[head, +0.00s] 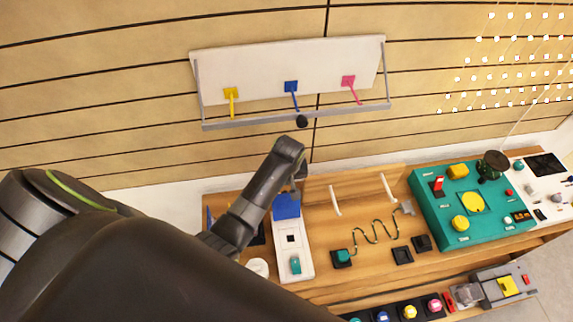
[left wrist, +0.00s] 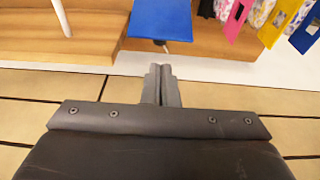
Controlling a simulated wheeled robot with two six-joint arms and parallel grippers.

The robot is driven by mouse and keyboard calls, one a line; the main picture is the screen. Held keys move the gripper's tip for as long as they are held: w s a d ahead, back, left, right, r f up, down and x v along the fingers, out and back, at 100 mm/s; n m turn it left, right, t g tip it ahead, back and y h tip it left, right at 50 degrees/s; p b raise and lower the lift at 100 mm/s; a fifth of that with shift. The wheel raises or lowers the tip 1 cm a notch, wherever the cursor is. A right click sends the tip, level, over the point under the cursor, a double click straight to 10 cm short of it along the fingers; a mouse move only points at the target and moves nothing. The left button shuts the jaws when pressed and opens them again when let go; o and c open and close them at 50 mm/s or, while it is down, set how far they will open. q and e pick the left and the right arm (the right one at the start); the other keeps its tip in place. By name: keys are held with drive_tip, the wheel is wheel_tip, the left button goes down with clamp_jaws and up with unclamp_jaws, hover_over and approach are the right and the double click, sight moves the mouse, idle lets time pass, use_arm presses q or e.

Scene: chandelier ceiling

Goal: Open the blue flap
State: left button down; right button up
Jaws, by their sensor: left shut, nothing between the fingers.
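The blue flap (head: 287,206) is at the far end of a narrow white panel (head: 293,242) on the wooden bench, just below my left gripper in the head view. It also shows as a flat blue plate (left wrist: 160,18) at the top of the left wrist view. How far it is tilted is unclear. My left gripper (left wrist: 160,72) is shut and empty. Its fingertips point at the flap's edge, with a small gap seeming to lie between. In the head view my left gripper (head: 301,170) is small and dark. My right gripper is not in view.
A teal control box (head: 425,217) stands to the right on the bench. White handles (head: 335,201), a curved wire (head: 377,232) and black sockets lie between. A wall rack (head: 290,70) with coloured hooks hangs behind. Coloured frames (left wrist: 238,18) show at right in the wrist view.

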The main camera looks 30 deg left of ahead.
use_arm(q)
drive_tip(key=v, duration=1.1)
drive_tip(key=shift+b, duration=0.35)
drive_tip(key=shift+s, duration=0.1)
